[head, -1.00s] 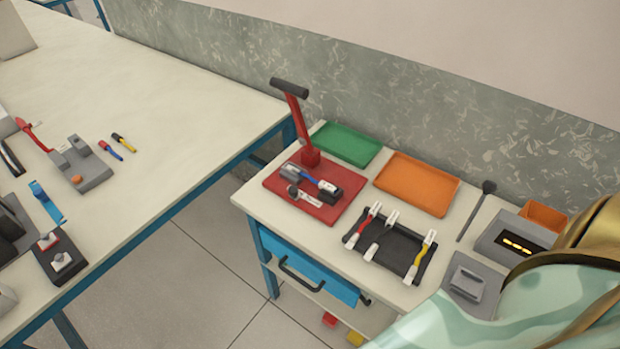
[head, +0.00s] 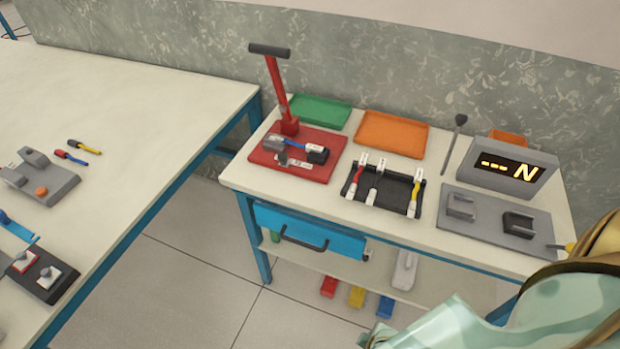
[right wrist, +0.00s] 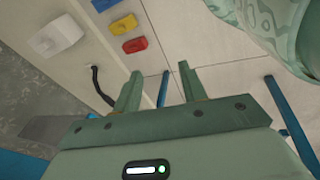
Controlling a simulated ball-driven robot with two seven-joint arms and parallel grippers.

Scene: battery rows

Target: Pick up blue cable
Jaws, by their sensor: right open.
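The blue cable (head: 294,143) lies on the red press base (head: 322,172) on the small side table. Its ends run toward a grey piece and a black block on that base, so only a short blue length shows. My right arm comes in at the lower right of the head view, in front of the table and well short of the cable. In the right wrist view my right gripper (right wrist: 160,86) is open, with nothing between its fingers and floor tiles beyond. My left gripper is not in view.
A black rack (head: 395,191) holds red, black and yellow cables. A red lever (head: 276,85) rises behind the cable. Green (head: 320,111) and orange (head: 391,134) trays lie behind. A grey tester (head: 508,166) stands right. A long bench (head: 150,105) is at left.

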